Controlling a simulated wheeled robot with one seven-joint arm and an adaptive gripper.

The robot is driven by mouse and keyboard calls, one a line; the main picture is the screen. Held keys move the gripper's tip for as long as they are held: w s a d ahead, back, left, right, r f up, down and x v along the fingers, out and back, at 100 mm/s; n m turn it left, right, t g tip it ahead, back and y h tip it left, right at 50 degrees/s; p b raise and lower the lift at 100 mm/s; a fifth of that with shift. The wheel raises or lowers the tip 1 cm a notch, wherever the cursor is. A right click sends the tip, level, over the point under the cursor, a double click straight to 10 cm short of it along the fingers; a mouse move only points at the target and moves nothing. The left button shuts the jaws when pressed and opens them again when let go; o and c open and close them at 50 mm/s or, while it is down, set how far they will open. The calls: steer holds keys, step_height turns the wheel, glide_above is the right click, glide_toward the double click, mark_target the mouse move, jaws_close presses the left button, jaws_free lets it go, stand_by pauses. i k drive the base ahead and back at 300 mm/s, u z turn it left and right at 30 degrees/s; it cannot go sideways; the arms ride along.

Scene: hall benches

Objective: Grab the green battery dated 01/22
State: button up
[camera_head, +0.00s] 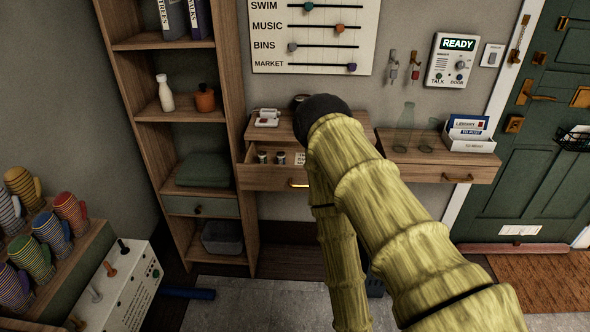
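A wooden drawer (265,178) stands open under the small shelf left of my arm. Two small upright cylinders with pale and dark bands, possibly batteries, stand in it, one at the left (262,157) and one to its right (280,157). A small white label or card (300,158) shows beside them. I cannot read a date or make out a green battery. My yellow-green sleeved arm crosses the middle of the view and hides the drawer's right part. My gripper cannot be made out.
A closed drawer (440,174) sits to the right, with glass bottles and a letter box (470,144) above it. A tall wooden shelf (236,70) stands left of the open drawer. A green door (540,150) is at the right.

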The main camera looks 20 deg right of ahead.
mark_target(262, 154)
steer(key=u, duration=0.1)
steer(key=k, duration=0.45)
steer(key=z, duration=0.8)
steer(key=i, duration=1.25)
steer(key=u, duration=0.45)
